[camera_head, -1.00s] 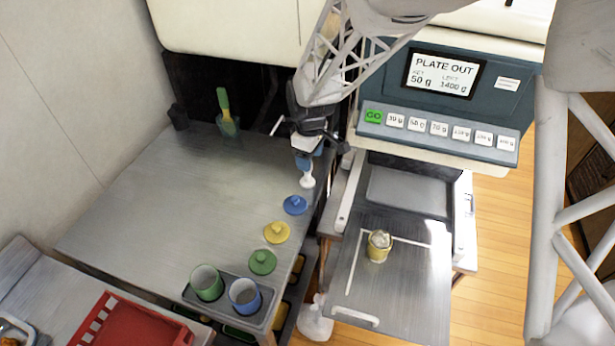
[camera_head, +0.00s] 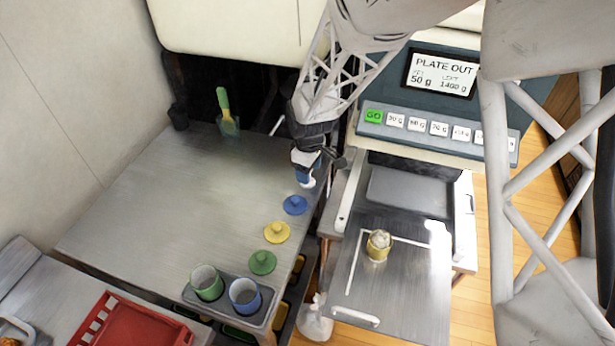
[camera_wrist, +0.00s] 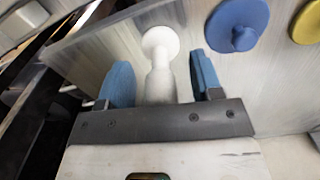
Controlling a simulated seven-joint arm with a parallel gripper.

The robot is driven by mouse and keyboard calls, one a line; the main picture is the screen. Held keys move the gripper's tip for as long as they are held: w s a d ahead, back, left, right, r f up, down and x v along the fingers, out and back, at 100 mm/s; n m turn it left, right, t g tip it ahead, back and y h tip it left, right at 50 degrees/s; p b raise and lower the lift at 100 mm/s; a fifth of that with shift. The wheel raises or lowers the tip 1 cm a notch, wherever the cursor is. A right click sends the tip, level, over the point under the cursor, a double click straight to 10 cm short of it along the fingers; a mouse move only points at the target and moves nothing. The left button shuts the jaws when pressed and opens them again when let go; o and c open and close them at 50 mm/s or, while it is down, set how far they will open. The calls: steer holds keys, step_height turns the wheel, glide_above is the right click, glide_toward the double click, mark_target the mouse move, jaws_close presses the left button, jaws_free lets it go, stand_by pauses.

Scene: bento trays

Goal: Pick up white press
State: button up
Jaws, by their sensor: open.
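The white press (camera_wrist: 161,50) has a round flat end and a narrower stem, and stands near the right edge of the steel counter. In the wrist view its stem lies between the two blue fingers of my gripper (camera_wrist: 160,72), with a visible gap on each side. The fingers are apart and not closed on it. In the head view my gripper (camera_head: 306,172) covers most of the press, and only a white lower part (camera_head: 308,183) shows just below the fingers.
Blue (camera_head: 295,205), yellow (camera_head: 277,232) and green (camera_head: 262,262) lids lie in a row in front of the press. Green (camera_head: 207,283) and blue (camera_head: 245,296) cups stand in a holder. The counter's left is clear.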

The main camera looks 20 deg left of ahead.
stand_by(0.3)
steer(key=c, duration=1.1)
steer(key=shift+r, duration=0.1)
steer(key=shift+r, duration=0.8)
step_height(320, 180, up, 2)
steer(key=shift+s, duration=0.1)
steer(key=s+d, duration=0.3)
steer(key=s, duration=0.1)
steer(key=s+d, duration=0.3)
steer(key=s, duration=0.1)
steer(key=s+d+r, duration=0.1)
steer(key=s+d, duration=0.1)
steer(key=s, duration=0.3)
steer(key=shift+s+d+r, duration=0.1)
steer(key=shift+d, duration=0.3)
